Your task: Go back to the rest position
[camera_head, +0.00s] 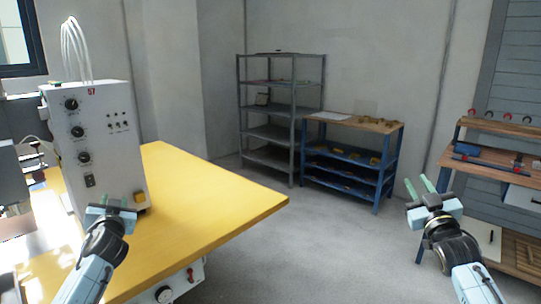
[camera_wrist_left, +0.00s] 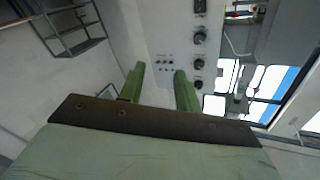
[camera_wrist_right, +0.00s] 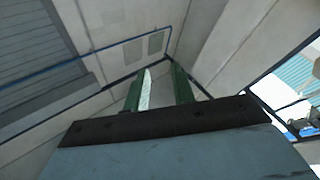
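My left gripper (camera_head: 118,208) is in front of the white control box, above the yellow table. In the left wrist view its two green fingers (camera_wrist_left: 158,88) stand apart with nothing between them. My right gripper (camera_head: 421,188) is raised over the floor at the right, in front of the wooden workbench. In the right wrist view its green fingers (camera_wrist_right: 160,85) are apart and empty, with wall behind them.
The white control box (camera_head: 98,150) with knobs stands on the yellow table (camera_head: 225,200). A grey metal shelf (camera_head: 282,112) and a blue shelf unit (camera_head: 350,155) stand at the back. A wooden workbench (camera_head: 490,167) is at the right. Grey floor (camera_head: 320,250) lies clear between.

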